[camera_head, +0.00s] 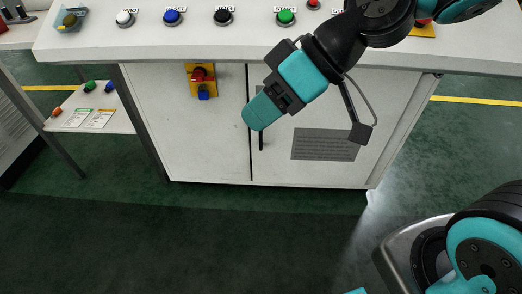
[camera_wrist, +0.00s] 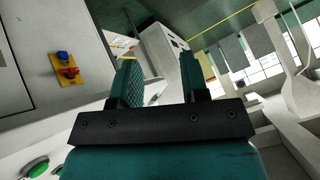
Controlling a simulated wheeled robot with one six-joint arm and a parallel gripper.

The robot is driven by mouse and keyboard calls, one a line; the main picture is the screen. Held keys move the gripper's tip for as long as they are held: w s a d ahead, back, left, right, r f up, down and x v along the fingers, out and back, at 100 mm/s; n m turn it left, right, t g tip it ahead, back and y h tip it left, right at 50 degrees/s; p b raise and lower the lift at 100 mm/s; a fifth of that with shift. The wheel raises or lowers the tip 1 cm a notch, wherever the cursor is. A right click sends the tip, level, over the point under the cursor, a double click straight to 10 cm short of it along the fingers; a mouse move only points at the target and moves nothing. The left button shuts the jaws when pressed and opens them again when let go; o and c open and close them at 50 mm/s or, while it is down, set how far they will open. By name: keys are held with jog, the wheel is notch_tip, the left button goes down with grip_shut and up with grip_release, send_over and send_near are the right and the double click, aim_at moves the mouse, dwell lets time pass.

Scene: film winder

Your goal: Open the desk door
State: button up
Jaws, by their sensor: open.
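The desk (camera_head: 160,120) has a white front with two door panels split by a dark vertical gap. Both look closed. A black vertical handle (camera_head: 261,140) is on the right door (camera_head: 375,110), near the gap; its upper part is hidden behind my gripper. My gripper (camera_head: 256,112) is in front of the doors, just above the visible part of the handle. Contact with it cannot be told. In the wrist view my gripper (camera_wrist: 158,78) has its teal fingers apart with nothing between them. The handle does not show there.
A yellow plate with red and blue parts (camera_head: 202,82) is on the left door; it also shows in the wrist view (camera_wrist: 67,68). Several buttons, including a green one (camera_head: 285,17), line the desktop. A side shelf (camera_head: 92,112) stands left. The floor in front is clear.

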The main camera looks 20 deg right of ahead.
jog(key=w+f+t+y+b, duration=0.1)
jog(key=w+f+t+b, duration=0.1)
jog(key=w+f+b, duration=0.45)
jog(key=w+d+f+t+y+b, duration=0.1)
jog(key=w+f+t+b, duration=0.2)
jog(key=f+b, duration=0.5)
jog(key=w+f+t+y+b, duration=0.2)
jog(key=w+f+b, duration=0.3)
jog(key=f, duration=0.4)
jog(key=w+d+f+m+t+h+b, duration=0.4)
jog(key=d+f+b, duration=0.3)
jog(key=f+b, duration=0.35)
jog(key=w+d+f+m+t+h+b, duration=0.35)
jog(key=w+d+f+b, duration=0.3)
jog(key=f+b, duration=0.35)
jog(key=p, duration=0.9)
send_over(261, 147)
jog(key=shift+w+f+n+t+h, duration=0.25)
jog(key=shift+w+f+n+t, duration=0.15)
jog(key=shift+f, duration=0.2)
grip_shut()
